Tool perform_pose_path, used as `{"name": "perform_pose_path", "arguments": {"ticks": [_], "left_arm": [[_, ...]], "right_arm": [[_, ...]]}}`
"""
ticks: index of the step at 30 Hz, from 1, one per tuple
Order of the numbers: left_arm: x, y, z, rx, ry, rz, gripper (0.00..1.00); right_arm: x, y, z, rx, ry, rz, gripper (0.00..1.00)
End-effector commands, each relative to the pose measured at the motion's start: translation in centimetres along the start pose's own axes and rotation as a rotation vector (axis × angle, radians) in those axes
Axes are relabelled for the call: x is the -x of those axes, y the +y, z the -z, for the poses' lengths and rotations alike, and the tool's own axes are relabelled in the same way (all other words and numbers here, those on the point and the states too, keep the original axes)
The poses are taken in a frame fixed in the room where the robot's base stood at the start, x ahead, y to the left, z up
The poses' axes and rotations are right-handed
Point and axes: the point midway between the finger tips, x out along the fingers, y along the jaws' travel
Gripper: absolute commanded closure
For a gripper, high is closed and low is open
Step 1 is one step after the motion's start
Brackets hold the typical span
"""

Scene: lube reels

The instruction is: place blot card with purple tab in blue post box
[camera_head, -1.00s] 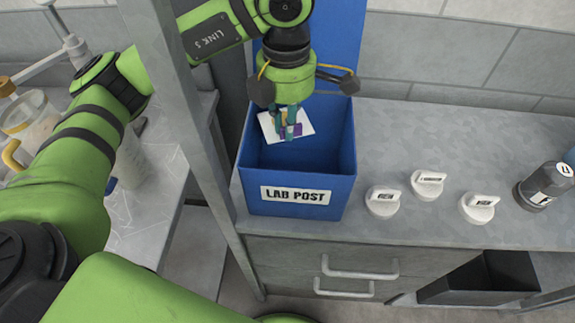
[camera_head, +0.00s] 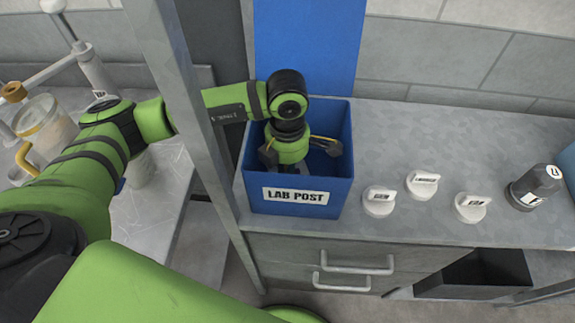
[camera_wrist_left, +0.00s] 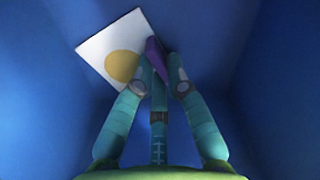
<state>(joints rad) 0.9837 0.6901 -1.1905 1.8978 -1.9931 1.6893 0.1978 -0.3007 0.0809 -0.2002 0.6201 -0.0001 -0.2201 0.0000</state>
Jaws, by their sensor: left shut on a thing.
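In the left wrist view my left gripper (camera_wrist_left: 163,68) is shut on the purple tab (camera_wrist_left: 155,55) of the blot card (camera_wrist_left: 110,48). The card is white with a yellow-brown round spot. Blue walls surround it. I cannot tell whether the card touches the floor of the box. My right gripper is not in view.
Several white labelled knob-like pieces (camera_head: 423,186) stand right of the box. A dark bottle (camera_head: 535,187) stands farther right. A grey upright post (camera_head: 188,120) rises left of the box. A jug (camera_head: 45,122) sits on the left bench. Counter behind the white pieces is clear.

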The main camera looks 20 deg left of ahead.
Motion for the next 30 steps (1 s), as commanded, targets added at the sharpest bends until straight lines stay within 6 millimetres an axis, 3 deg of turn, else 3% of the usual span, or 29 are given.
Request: {"name": "perform_pose_path", "arguments": {"ticks": [7, 8, 9, 23, 30], "left_arm": [[-0.5, 0.0, 0.0, -0.001, 0.0, 0.0, 1.0], [-0.3, 0.0, 0.0, -0.001, 0.0, 0.0, 0.78], [-0.3, 0.0, 0.0, -0.001, 0.0, 0.0, 0.62], [0.4, 0.0, -0.1, -0.001, -0.002, -0.001, 0.62], [4.9, 0.1, -0.2, -0.001, -0.006, -0.005, 0.62]], "right_arm": [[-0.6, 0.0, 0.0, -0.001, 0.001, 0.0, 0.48], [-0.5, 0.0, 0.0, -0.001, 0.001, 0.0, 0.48], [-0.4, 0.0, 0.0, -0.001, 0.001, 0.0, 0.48], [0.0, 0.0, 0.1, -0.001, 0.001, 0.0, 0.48], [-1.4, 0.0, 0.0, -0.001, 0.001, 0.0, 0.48]]}}
